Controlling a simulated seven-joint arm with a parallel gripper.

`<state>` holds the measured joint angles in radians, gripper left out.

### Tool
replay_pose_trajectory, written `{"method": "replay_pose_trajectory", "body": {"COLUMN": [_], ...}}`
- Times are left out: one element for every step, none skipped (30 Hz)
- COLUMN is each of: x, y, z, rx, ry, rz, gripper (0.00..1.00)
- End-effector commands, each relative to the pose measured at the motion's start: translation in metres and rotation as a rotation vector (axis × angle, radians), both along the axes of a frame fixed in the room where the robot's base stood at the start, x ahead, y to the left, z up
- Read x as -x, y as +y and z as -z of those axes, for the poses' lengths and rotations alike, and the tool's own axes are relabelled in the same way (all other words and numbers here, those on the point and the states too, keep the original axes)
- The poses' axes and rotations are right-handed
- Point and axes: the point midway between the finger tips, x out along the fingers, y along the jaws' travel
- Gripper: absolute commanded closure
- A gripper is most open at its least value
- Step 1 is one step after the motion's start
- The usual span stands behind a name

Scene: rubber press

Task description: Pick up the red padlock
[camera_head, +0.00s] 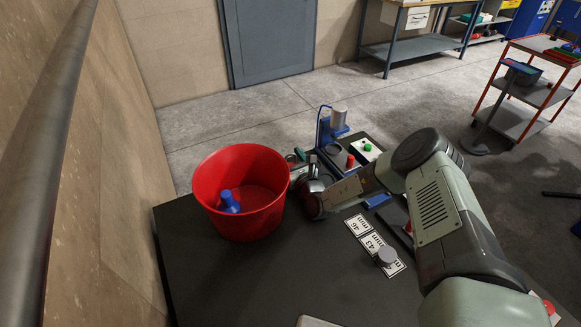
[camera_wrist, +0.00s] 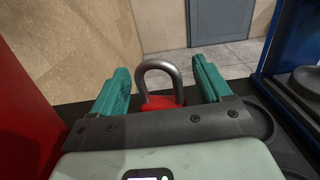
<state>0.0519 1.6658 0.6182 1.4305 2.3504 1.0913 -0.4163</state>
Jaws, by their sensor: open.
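The red padlock (camera_wrist: 162,102) stands in the wrist view with its grey metal shackle up. It lies between the two green fingers of my gripper (camera_wrist: 161,72), which are spread apart with one on each side of it. I see gaps between the shackle and both fingers. The lower part of the padlock is hidden behind the gripper's dark palm. In the head view my gripper (camera_head: 298,158) is low at the back of the dark table, just right of the red bucket. I cannot make out the padlock there.
The red bucket (camera_head: 222,205) holds a blue object (camera_head: 229,202) and stands close to my gripper's left. A blue press (camera_head: 323,130) stands behind to the right. The table's front left (camera_head: 240,285) is clear.

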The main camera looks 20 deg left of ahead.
Motion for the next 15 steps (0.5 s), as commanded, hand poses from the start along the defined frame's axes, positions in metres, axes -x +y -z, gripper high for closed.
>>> {"method": "replay_pose_trajectory", "body": {"x": [0.0,0.0,-0.0001,0.0,0.0,-0.0001,-0.0001,-0.0001,0.0,0.0,0.0,0.0,-0.0001,-0.0001,-0.0001], "y": [-0.0003,-0.0003,-0.0004,-0.0004,-0.0004,-0.0005,-0.0005,-0.0005,-0.0006,-0.0006,-0.0006,-0.0006,-0.0006,-0.0006,-0.0006], "z": [-0.0001,-0.0001,-0.0001,-0.0001,-0.0002,-0.0002,-0.0001,-0.0002,-0.0002,-0.0002,-0.0002,-0.0002,-0.0005,-0.0005,-0.0005], "rx": [0.0,0.0,0.0,0.0,0.0,0.0,0.0,0.0,0.0,0.001,0.0,0.001,0.0,0.0,0.0], "ry": [0.0,0.0,0.0,0.0,0.0,0.0,0.0,0.0,0.0,-0.001,0.0,-0.001,-0.001,-0.001,-0.001], "rz": [0.0,0.0,0.0,0.0,0.0,0.0,0.0,0.0,0.0,0.0,0.0,0.0,0.001,0.001,0.001], "gripper": [0.22,0.27,0.33,0.38,0.42,0.48,0.53,0.58,0.64,0.68,0.73,0.79,0.79,0.79,0.79]}}
